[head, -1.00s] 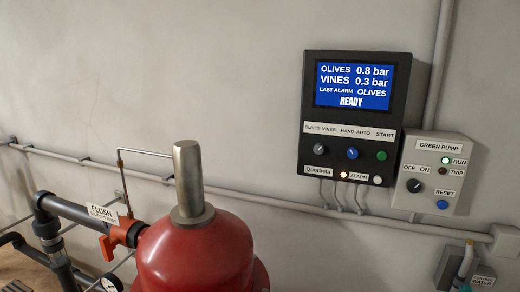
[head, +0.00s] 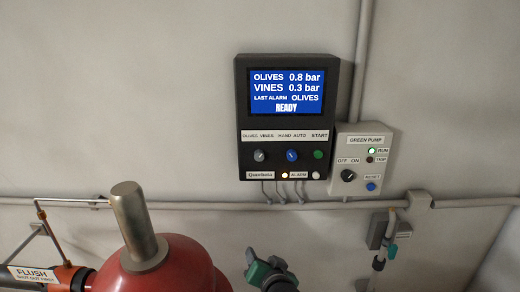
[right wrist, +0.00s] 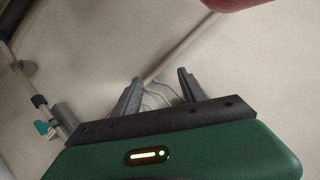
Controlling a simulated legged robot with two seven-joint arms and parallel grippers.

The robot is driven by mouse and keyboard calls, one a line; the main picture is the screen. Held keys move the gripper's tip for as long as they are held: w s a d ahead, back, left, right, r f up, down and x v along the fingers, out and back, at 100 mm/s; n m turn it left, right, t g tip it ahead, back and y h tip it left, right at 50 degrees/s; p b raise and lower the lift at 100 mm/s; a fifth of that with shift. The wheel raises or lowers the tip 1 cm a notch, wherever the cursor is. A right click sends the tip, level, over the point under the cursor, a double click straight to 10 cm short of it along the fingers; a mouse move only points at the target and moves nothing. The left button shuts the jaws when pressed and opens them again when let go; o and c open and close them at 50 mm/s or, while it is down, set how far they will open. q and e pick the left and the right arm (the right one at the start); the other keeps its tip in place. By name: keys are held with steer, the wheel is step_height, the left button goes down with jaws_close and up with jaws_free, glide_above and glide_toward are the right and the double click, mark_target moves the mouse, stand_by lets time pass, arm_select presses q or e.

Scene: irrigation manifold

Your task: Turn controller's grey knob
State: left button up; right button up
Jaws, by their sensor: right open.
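The controller (head: 243,118) is a dark box on the wall with a blue screen reading READY. Its grey knob (head: 259,156) is at the lower left of its face, under the OLIVES VINES label; its pointer is too small to read surely. A blue knob (head: 292,155) and a green START button (head: 318,155) are to its right. My right gripper (head: 262,260) is at the bottom, well below the controller and apart from it. In the right wrist view its grey fingers (right wrist: 160,78) are spread, with nothing between them. My left gripper is not in view.
A red vessel (head: 185,272) with a metal post (head: 133,222) stands at lower left, near my right gripper. The GREEN PUMP box (head: 361,140) adjoins the controller's right side. A horizontal pipe (head: 200,206) and thin cables (head: 282,190) run below. The wall left of the controller is clear.

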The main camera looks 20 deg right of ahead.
steer(key=w+r+m+t+h+p, duration=0.2)
steer(key=w+r+m+t+p, duration=0.15)
steer(key=r, duration=1.05)
steer(key=m+h+p, duration=0.2)
steer(key=m+h, duration=0.1)
glide_toward(259, 159)
steer(key=shift+t, duration=0.45)
steer(key=p+x, duration=0.4)
steer(key=x, duration=0.1)
steer(key=p+x, duration=0.2)
steer(key=shift+w+d+f, duration=0.15)
steer(key=shift+w+d, duration=0.1)
steer(key=shift+d, duration=0.2)
steer(key=shift+w+a+p, duration=0.2)
steer(key=shift+w+p, duration=0.1)
steer(key=shift+w+a, duration=0.1)
steer(key=shift+a, duration=0.35)
steer(key=shift+d+f, duration=0.1)
steer(key=shift+d, duration=0.55)
steer(key=c, duration=0.9)
jaws_close()
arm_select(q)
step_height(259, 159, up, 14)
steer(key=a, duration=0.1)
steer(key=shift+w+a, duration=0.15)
arm_select(e)
steer(key=shift+a, duration=0.2)
